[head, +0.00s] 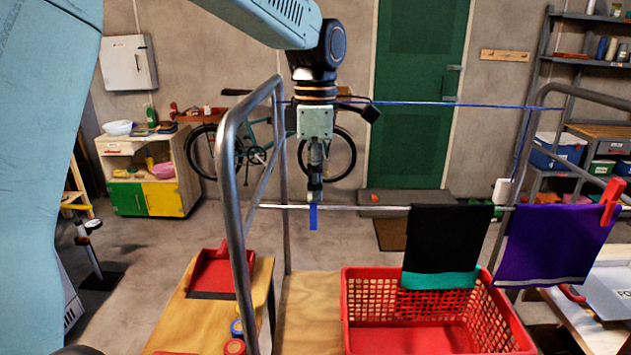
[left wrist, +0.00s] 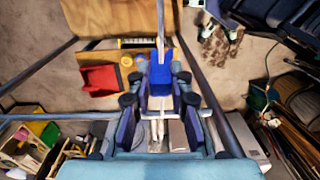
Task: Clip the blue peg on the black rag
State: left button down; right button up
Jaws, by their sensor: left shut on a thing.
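My left gripper (head: 314,196) points down and is shut on the blue peg (head: 313,217), which hangs below the fingertips. In the left wrist view the peg (left wrist: 160,72) sits between the fingers. The black rag (head: 447,238), with a teal band at its bottom, hangs over the pale front line to the right of the gripper. The peg is well to the left of the rag and apart from it. In the head view the peg overlaps the front line (head: 365,208); I cannot tell whether they touch. My right gripper is not in view.
A purple cloth (head: 552,245) with a red peg (head: 611,202) hangs right of the rag. A red basket (head: 350,310) stands below. A grey metal frame post (head: 228,170) rises left of the gripper. The line between gripper and rag is clear.

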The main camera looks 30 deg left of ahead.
pick_arm(q)
jog(key=shift+r+p, duration=1.05)
jog(key=shift+r, duration=0.35)
jog(key=shift+s+r, duration=0.1)
jog(key=shift+r, duration=0.4)
jog(key=shift+w+r, duration=0.2)
jog(key=shift+r, duration=0.4)
jog(key=shift+s+r, duration=0.15)
jog(key=shift+r, duration=0.15)
jog(key=shift+r, duration=0.1)
